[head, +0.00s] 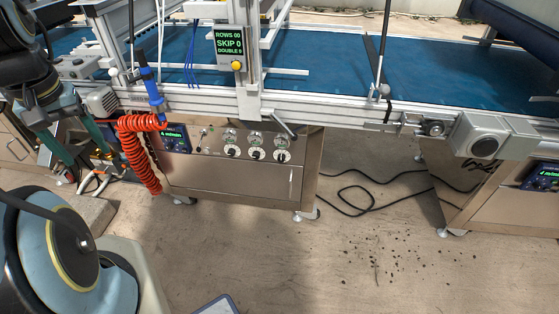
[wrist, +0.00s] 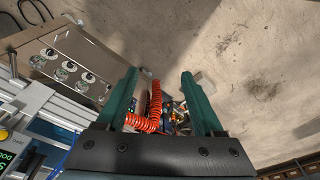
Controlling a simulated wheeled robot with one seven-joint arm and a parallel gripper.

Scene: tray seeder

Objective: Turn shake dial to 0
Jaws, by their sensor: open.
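The steel control panel (head: 225,187) under the conveyor carries a row of three round dials with black knobs: left (head: 231,151), middle (head: 256,154) and right (head: 282,156). Their labels and settings are too small to read, so I cannot tell which is the shake dial. In the wrist view the panel (wrist: 75,28) lies tilted at the upper left, with its row of round dials (wrist: 66,71). My gripper (head: 82,156) is left of the panel, apart from the dials. Its teal fingers are open and empty in the wrist view (wrist: 158,82).
A red coiled hose (head: 138,150) hangs between my gripper and the dials. A display unit (head: 174,138) and a small lever switch (head: 202,136) sit left of the dials. A bar handle (head: 284,125) juts out above the right dial. The floor in front is mostly clear.

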